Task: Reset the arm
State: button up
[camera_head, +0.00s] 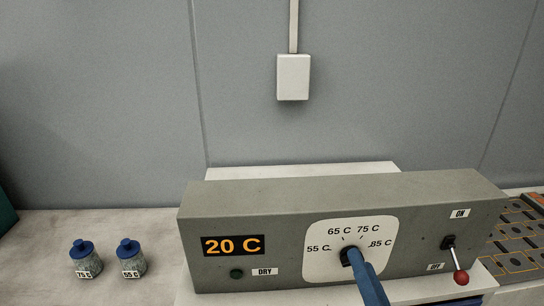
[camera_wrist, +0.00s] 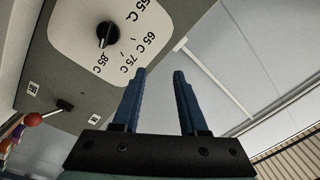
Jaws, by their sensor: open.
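My gripper (camera_wrist: 159,72) is open and empty in the wrist view, its two blue fingers apart with nothing between them. In the head view one blue finger of my gripper (camera_head: 355,252) shows in front of the control box's dial, covering part of it. The grey control box (camera_head: 300,199) has a display reading 20 C. The black dial knob (camera_wrist: 107,34) sits left of the fingers in the wrist view, apart from them. Its scale reads 55 C to 85 C. The lever with a red ball (camera_head: 461,277) points down toward the OFF label; it also shows in the wrist view (camera_wrist: 33,119).
Two jars with blue lids, labelled 75 C (camera_head: 85,260) and 55 C (camera_head: 130,259), stand on the counter at the left. A dark panel (camera_head: 519,240) with orange outlines lies at the right. A white wall box (camera_head: 293,77) hangs above. The counter between the jars and control box is clear.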

jog(key=w+a+r+n+t, duration=0.1)
jog(key=w+a+r+n, duration=0.15)
jog(key=r, duration=0.45)
jog(key=w+a+r+n+t, duration=0.1)
jog(key=a+r+n, duration=0.2)
jog(key=r, duration=0.3)
jog(key=s+a+r+n+t, duration=0.2)
jog(key=s+a+r+t, duration=0.1)
jog(key=r, duration=0.8)
jog(key=s+a+r+n+t+h, duration=0.1)
jog(key=s+a+r, duration=0.4)
jog(key=r, duration=0.7)
jog(key=n+t, duration=0.1)
jog(key=t, duration=0.1)
jog(key=shift+s+a+t, duration=0.2)
jog(key=shift+a+t, duration=0.1)
jog(key=shift+a, duration=0.1)
jog(key=shift+n, duration=0.25)
